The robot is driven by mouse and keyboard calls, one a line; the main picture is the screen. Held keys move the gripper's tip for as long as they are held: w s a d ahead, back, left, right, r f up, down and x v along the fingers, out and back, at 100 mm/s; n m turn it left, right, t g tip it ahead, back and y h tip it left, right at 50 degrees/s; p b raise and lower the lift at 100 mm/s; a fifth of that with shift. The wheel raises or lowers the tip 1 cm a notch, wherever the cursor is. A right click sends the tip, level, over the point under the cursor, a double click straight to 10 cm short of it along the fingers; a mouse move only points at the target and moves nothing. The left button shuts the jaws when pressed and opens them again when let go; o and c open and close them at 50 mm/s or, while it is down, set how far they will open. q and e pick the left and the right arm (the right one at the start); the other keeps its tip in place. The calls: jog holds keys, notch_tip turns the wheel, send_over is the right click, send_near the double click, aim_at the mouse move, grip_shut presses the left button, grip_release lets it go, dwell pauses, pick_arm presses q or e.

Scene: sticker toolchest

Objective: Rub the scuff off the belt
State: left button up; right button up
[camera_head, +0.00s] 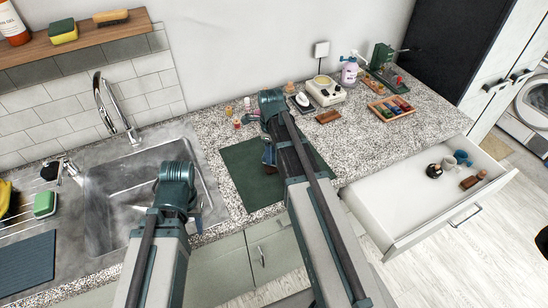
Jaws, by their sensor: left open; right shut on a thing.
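A dark green mat (243,172) lies on the speckled counter right of the sink. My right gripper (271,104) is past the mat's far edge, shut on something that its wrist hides. A small blue and brown thing (268,156) shows on the mat beside my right arm. I cannot tell whether it is the belt, and I see no scuff. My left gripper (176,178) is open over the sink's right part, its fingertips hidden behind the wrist.
The sink (108,204) with its tap (113,108) is at left. A white device (325,91), a wooden tray (391,107) and small bottles stand along the back. An open drawer (405,192) with several small things sticks out at right.

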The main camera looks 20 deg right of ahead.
pick_arm(q)
jog(key=shift+r, duration=0.1)
pick_arm(e)
jog(key=shift+r, duration=0.1)
pick_arm(q)
notch_tip(320, 180, up, 6)
jog(key=p, duration=0.6)
pick_arm(e)
notch_tip(320, 180, up, 6)
jog(key=shift+f, duration=0.1)
pick_arm(q)
notch_tip(320, 180, up, 3)
jog(key=p, duration=0.3)
pick_arm(e)
notch_tip(320, 180, up, 3)
jog(key=shift+r, duration=0.1)
